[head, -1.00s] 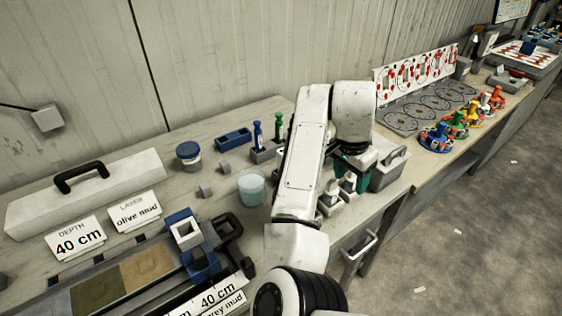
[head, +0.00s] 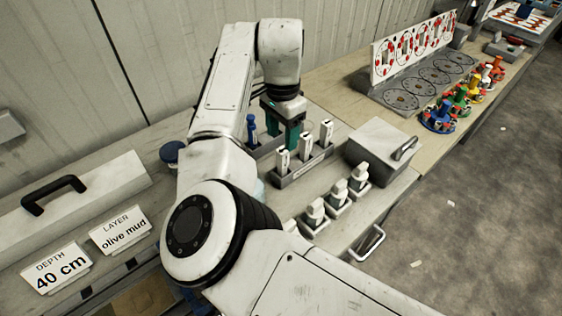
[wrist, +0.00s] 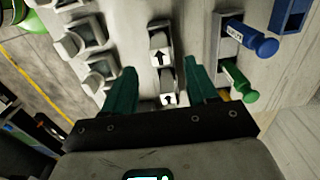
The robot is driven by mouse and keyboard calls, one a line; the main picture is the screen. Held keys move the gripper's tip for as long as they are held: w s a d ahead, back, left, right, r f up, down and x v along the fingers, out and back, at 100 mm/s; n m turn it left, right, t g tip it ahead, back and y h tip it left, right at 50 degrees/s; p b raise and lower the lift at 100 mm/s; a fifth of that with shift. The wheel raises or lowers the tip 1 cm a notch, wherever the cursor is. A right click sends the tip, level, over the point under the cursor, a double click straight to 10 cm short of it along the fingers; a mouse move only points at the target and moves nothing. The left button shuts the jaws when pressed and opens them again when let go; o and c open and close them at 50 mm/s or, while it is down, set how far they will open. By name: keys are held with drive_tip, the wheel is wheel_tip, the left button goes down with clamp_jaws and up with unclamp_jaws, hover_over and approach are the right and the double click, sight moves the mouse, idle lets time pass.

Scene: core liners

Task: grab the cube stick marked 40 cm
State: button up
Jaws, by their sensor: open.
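White sticks with dark marks stand upright in a grey rack (head: 304,166): a left one (head: 283,161), a middle one (head: 305,146) and a right one (head: 326,133). I cannot read a 40 cm mark on any of them. My gripper (head: 286,137), with green fingers, is open and empty behind the rack, close to the left stick. In the wrist view, two white blocks with black arrows, an upper one (wrist: 160,50) and a lower one (wrist: 167,86), show between and beyond the fingers of my gripper (wrist: 161,74). The third is not clear there.
A blue-handled tool (wrist: 249,38) and a green-handled one (wrist: 240,81) stand right of the fingers. White-topped pieces (head: 337,193) stand in front of the rack. A grey lidded box (head: 384,150) is to its right. A placard (head: 57,268) reads "DEPTH 40 cm".

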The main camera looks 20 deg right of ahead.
sight(282, 150)
drive_tip(key=shift+f+p, duration=0.8)
drive_tip(key=shift+f, duration=2.55)
drive_tip(key=shift+c, duration=0.3)
clamp_jaws()
